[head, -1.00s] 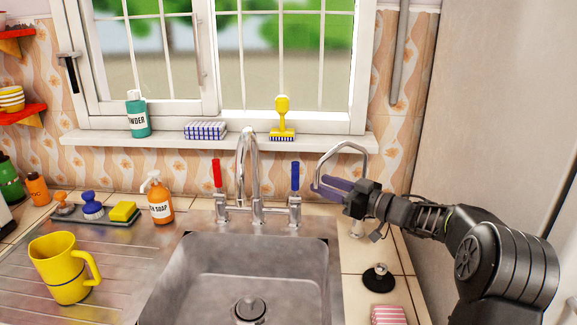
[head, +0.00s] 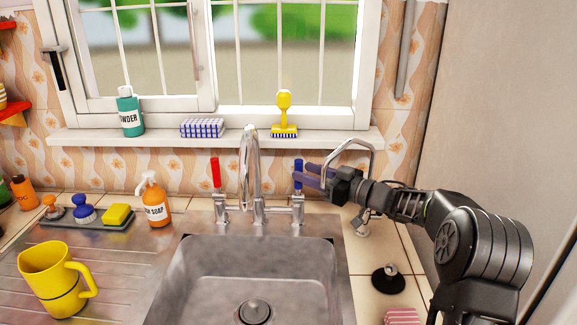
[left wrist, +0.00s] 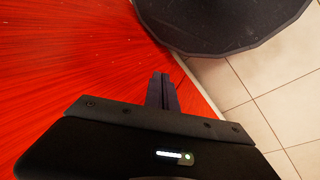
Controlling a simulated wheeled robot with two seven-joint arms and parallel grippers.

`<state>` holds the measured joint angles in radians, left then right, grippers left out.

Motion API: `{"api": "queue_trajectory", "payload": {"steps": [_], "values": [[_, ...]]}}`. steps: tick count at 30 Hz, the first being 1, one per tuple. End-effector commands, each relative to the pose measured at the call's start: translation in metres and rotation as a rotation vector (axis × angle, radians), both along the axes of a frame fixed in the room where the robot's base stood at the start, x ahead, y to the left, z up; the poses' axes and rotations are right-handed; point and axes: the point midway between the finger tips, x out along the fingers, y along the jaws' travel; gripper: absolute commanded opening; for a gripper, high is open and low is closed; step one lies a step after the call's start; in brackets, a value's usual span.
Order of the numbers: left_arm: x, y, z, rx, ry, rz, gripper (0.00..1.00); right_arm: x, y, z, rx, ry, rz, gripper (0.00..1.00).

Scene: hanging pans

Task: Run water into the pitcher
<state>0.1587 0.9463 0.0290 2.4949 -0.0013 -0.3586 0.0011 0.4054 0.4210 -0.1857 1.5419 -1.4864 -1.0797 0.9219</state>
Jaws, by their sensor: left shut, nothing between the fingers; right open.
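A yellow pitcher (head: 48,281) stands upright on the ribbed drainboard at the left of the sink, its handle to the right. The chrome faucet (head: 250,180) rises behind the sink, with a red lever (head: 215,173) at its left and a blue lever (head: 297,172) at its right. No water stream shows. My right gripper (head: 312,176) is open, its fingertips close beside the blue lever; I cannot tell if they touch it. My left gripper (left wrist: 163,92) shows only in the left wrist view, shut and empty, above a red surface.
The sink basin (head: 180,285) is empty, with a round drain plug (head: 254,312). An orange soap bottle (head: 154,205) and a tray with a yellow sponge (head: 117,214) are left of the faucet. A second thin curved spout (head: 350,143) is behind my right gripper. A black plunger-like stopper (head: 388,280) sits at right.

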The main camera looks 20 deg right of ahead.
Motion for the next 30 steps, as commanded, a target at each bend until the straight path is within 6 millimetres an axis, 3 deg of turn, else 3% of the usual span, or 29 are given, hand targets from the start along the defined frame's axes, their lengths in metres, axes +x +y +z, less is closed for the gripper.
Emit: {"api": "queue_trajectory", "payload": {"steps": [12,22,30], "values": [[0.0,0.0,0.009,0.0,0.001,0.0,0.0,0.05,0.03,0.001,0.0,0.0,0.001,0.42],[0.0,0.0,0.009,0.0,0.001,0.0,0.0,0.054,0.032,0.001,0.001,-0.001,0.001,0.42],[0.0,0.0,0.009,0.0,0.001,0.0,0.0,0.054,0.032,0.001,0.001,-0.001,0.001,0.21]]}}
